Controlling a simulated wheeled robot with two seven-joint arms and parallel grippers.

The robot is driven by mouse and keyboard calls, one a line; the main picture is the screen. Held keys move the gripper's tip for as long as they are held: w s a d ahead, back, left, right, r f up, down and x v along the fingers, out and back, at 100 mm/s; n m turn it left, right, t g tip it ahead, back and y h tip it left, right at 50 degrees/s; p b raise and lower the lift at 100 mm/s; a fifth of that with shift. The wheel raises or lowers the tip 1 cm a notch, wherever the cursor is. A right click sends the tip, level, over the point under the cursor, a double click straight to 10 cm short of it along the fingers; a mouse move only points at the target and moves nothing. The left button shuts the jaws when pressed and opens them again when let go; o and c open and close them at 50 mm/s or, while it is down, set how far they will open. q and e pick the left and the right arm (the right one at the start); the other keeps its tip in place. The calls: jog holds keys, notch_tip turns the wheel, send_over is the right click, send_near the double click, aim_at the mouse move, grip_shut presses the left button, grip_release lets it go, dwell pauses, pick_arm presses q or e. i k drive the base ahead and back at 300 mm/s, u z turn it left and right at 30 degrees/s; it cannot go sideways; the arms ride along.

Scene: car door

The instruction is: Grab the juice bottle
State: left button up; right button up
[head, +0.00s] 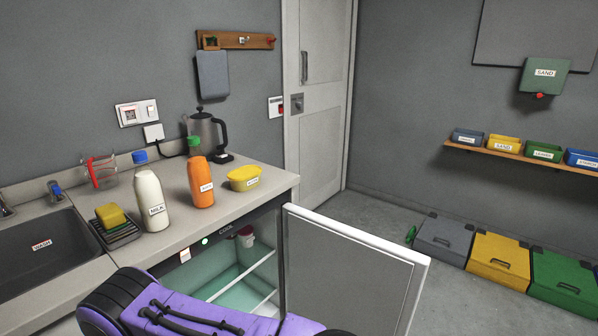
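The juice bottle (201,184) is orange with a green cap and a small white label. It stands upright on the counter (252,206), between a white milk bottle (151,200) with a blue cap and a yellow tub (244,179). Nothing is holding it. Neither of my grippers shows in the head view. A purple and black part of my own body crosses the bottom of the picture, in front of the counter.
Below the counter a lit fridge (232,275) stands open, its door (352,276) swung out to the right. A kettle (203,131) stands behind the juice bottle. A sponge (110,215) on a rack and a sink (40,250) are left.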

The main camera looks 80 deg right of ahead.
aim_at(197, 167)
jog(key=z, duration=2.35)
